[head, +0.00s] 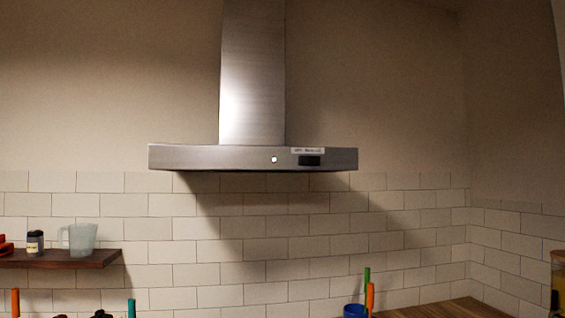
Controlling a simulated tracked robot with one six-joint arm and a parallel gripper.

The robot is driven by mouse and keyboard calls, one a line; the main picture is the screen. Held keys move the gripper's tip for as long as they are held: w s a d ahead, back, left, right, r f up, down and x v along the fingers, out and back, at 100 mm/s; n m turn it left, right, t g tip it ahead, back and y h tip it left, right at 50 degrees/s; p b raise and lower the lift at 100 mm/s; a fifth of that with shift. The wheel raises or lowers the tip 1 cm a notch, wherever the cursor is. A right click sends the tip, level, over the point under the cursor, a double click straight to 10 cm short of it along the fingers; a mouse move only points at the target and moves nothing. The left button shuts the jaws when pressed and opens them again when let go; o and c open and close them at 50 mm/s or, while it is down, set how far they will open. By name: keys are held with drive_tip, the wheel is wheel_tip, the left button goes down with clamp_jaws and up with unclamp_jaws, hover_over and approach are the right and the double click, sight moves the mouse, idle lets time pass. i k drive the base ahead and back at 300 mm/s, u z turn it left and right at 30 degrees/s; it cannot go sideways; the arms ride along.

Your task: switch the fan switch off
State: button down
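A steel range hood (252,158) hangs on the wall in the middle of the head view. On the right part of its front edge is a small black switch (309,160), with a white label (307,151) just above it; the label's text is too small to read. A small bright round spot (274,159) is on the hood front, left of the switch. I cannot tell the switch's position. My gripper is not in view.
A dark wooden shelf (60,259) at the left holds a clear jug (80,240) and a small jar (35,242). A wooden counter (450,309) with a blue container (354,311) is at the lower right. Space before the hood looks clear.

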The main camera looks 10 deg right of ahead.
sight(303, 160)
drive_tip(key=u, duration=0.5)
drive_tip(key=i, duration=1)
drive_tip(key=u, duration=0.05)
